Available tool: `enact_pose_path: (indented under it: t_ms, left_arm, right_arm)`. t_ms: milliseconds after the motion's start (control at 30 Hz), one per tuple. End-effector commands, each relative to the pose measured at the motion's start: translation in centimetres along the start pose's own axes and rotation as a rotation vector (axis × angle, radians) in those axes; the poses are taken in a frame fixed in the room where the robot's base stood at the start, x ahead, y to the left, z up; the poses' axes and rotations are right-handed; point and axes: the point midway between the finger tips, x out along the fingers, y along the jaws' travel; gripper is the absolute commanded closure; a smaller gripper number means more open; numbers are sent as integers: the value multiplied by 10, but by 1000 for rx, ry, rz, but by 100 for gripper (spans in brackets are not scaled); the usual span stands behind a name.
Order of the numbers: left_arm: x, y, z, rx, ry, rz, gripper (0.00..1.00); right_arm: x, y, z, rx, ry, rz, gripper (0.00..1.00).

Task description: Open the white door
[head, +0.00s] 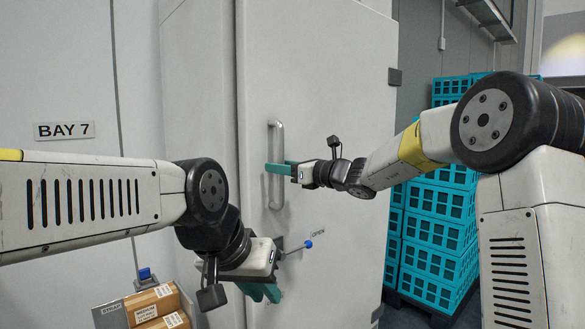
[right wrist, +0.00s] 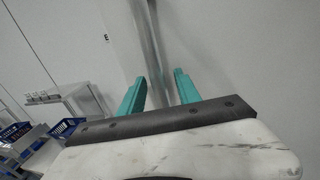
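The white door (head: 340,100) is in the middle of the head view, with a dark hinge (head: 395,77) at its right edge. No open gap shows at its left edge. A vertical metal bar handle (head: 277,135) is on the door and also shows in the right wrist view (right wrist: 152,40). My right gripper (head: 277,168) is at the handle; its teal fingers stand apart on either side of the bar, with space showing. A blue-knobbed lever (head: 308,244) sits lower, beside an OPEN label (head: 318,233). My left gripper (head: 262,293) is below and left of the knob, fingers apart and empty.
Teal crates (head: 435,235) are stacked on a dark pallet right of the door. Cardboard boxes (head: 155,300) stand at the lower left. A BAY 7 sign (head: 64,130) is on the left wall. Blue bins (right wrist: 67,127) show in the right wrist view.

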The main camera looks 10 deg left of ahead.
Motion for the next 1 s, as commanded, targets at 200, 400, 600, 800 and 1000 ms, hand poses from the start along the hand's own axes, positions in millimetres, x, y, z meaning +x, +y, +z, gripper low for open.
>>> enact_pose_path:
  t_ms: [200, 400, 600, 800, 1000]
  left_arm:
    - [0, 0, 0, 0, 0, 0, 81]
    - [0, 0, 0, 0, 0, 0, 81]
    - [0, 0, 0, 0, 0, 0, 81]
    - [0, 0, 0, 0, 0, 0, 81]
    - [0, 0, 0, 0, 0, 0, 81]
  right_arm:
    - [0, 0, 0, -1, 0, 0, 74]
    - [0, 0, 0, -1, 0, 0, 100]
    - [-1, 0, 0, -1, 0, 0, 100]
    - [-1, 0, 0, -1, 0, 0, 100]
    - [-1, 0, 0, -1, 0, 0, 100]
